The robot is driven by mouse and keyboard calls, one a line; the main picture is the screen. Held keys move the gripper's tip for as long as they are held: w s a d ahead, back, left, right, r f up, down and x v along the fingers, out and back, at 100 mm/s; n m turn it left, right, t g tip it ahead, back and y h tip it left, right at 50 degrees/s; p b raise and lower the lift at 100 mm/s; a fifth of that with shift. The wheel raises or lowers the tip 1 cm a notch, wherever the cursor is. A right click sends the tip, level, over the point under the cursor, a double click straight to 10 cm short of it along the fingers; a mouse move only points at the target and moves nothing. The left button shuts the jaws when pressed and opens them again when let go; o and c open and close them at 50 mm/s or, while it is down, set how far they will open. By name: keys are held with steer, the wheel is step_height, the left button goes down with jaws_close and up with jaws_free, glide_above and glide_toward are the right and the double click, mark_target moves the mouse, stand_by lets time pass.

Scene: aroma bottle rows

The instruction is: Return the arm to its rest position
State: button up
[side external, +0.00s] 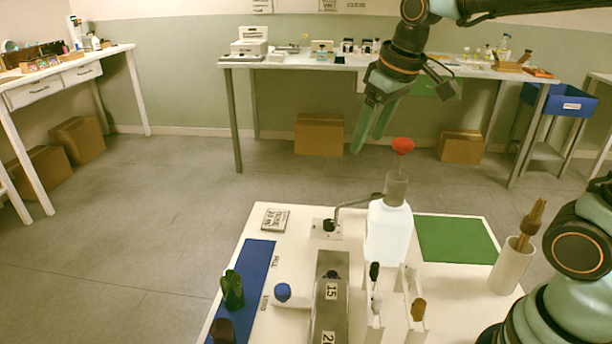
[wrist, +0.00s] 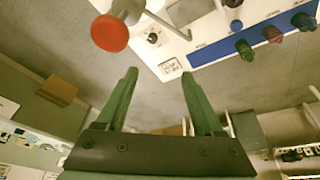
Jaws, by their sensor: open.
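My gripper (side external: 372,128) hangs in the air above and behind the far edge of the white work table (side external: 262,217). Its two green fingers are apart with nothing between them, as the wrist view also shows (wrist: 160,95). A white bottle (side external: 388,235) with a grey neck and a red top (side external: 402,145) stands on the table. The red top is just right of my fingertips in the side view, and it also shows at the upper left of the wrist view (wrist: 110,33). I see no contact between it and my fingers.
A blue strip (side external: 252,275) with dark bottles (side external: 232,290) lies at the table's left. A green mat (side external: 456,239) and a cup of sticks (side external: 513,262) are at the right. Side benches line the walls.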

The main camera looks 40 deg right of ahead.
steer(key=s+f+m+t, duration=0.1)
steer(key=s+f+t, duration=0.1)
steer(key=s, duration=0.7)
steer(key=shift+d+f, duration=0.3)
steer(key=shift+f, duration=0.2)
